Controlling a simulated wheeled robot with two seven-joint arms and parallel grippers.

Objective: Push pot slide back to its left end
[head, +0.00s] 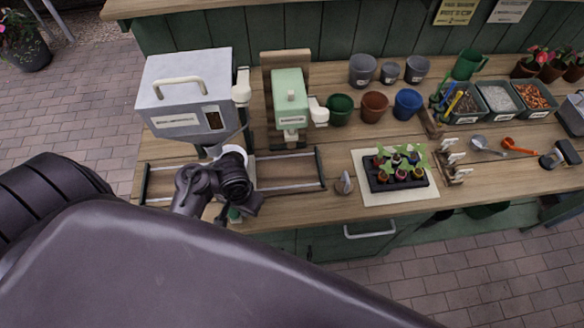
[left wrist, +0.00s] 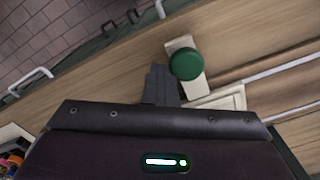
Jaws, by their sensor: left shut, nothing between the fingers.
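The pot slide is a cream carriage on a two-rail track (head: 320,170). The carriage stands near the middle of the track, under the grey hopper's right side, partly hidden by my left arm. Its green knob (head: 234,214) shows at the bench's front edge. In the left wrist view the round green knob (left wrist: 186,65) sits on the cream carriage arm (left wrist: 182,43). My left gripper (head: 248,206) is shut and empty. In the left wrist view its fingertips (left wrist: 160,72) are close beside the knob; I cannot tell whether they touch. My right gripper is not in view.
The grey hopper (head: 185,95) and the green dispenser (head: 290,100) stand behind the track. The track's left part looks clear.

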